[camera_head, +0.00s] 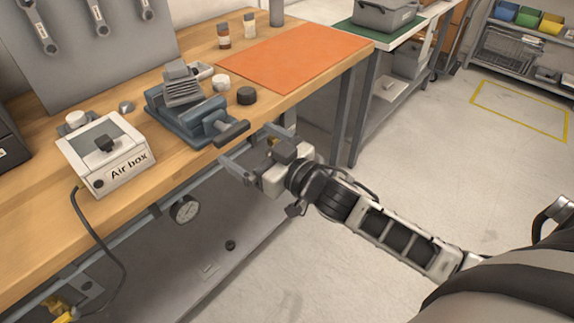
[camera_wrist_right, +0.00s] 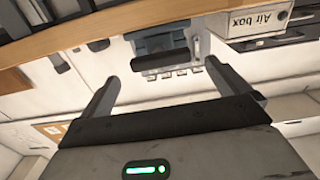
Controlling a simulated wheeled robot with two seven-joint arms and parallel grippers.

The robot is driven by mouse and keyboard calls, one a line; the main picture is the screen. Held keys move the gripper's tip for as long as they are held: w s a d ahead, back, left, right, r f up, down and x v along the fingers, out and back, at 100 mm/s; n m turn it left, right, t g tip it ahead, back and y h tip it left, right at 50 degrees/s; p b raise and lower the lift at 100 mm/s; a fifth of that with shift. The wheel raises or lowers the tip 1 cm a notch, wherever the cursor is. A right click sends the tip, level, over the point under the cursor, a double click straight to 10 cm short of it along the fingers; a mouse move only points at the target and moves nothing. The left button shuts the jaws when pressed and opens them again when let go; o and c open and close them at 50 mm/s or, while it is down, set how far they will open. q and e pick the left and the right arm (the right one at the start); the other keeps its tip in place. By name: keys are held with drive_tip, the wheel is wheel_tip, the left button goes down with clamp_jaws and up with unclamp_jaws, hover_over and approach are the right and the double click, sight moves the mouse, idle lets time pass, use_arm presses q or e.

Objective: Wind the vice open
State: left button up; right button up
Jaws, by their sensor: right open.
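The blue-grey vice (camera_head: 172,124) sits on the wooden bench near its front edge. Its dark handle (camera_head: 232,132) sticks out over the edge. A grey ribbed block (camera_head: 182,85) is at the vice's top; I cannot tell if the jaws grip it. My right gripper (camera_head: 248,147) is open and empty, just off the bench edge and close to the handle, apart from it as far as I can tell. My left gripper is not in view.
The white Air box (camera_head: 105,155) stands left of the vice, with a cable hanging down. A dark round cap (camera_head: 247,95) and a white one (camera_head: 221,82) stand right of the vice. An orange mat (camera_head: 300,55) lies farther back. The floor right of the bench is clear.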

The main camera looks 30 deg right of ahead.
drive_tip(key=v, duration=1)
drive_tip(key=shift+b, duration=0.35)
